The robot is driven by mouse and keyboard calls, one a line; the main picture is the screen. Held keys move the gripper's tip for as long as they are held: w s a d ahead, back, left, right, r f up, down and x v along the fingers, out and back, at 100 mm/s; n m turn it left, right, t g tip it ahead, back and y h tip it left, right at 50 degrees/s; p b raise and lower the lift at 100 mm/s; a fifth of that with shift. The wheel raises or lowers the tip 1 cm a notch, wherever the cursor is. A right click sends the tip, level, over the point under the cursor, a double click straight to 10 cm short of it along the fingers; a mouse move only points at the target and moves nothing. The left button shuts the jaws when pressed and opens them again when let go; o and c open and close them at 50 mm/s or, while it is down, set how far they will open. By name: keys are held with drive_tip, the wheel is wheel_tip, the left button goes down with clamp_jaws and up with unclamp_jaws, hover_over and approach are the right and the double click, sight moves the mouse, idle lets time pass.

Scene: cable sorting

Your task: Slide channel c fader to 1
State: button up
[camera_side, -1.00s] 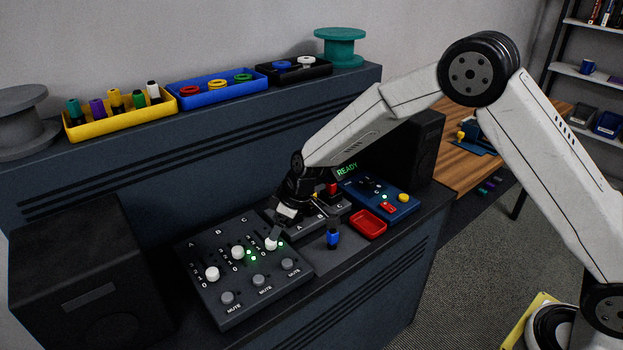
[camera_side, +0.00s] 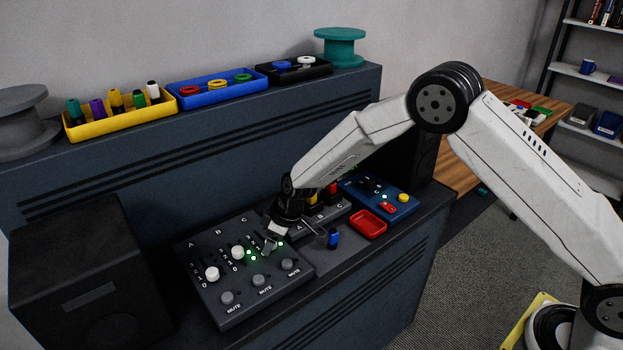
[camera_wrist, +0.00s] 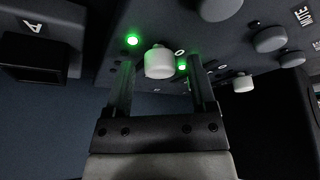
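The dark mixer panel (camera_side: 215,300) has faders marked A, B and C. The A knob (camera_side: 212,273) and B knob (camera_side: 237,252) are white and plain to see in the side view. My gripper (camera_side: 270,246) is down at the C fader and hides its knob there. In the wrist view my gripper (camera_wrist: 161,70) is open, with one finger on each side of a white fader knob (camera_wrist: 160,55), apparently C's. Gaps show between the knob and both fingers. The C fader's exact scale position cannot be read.
Grey mute knobs (camera_side: 260,281) line the panel's front. Green lights (camera_side: 281,243) glow near the faders. A blue-topped connector (camera_side: 333,238) and a red tray (camera_side: 368,232) stand to the right. A blue box (camera_side: 395,188) lies behind them. A black speaker (camera_side: 75,285) stands at left.

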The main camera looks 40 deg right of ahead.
clamp_jaws()
idle(1.2)
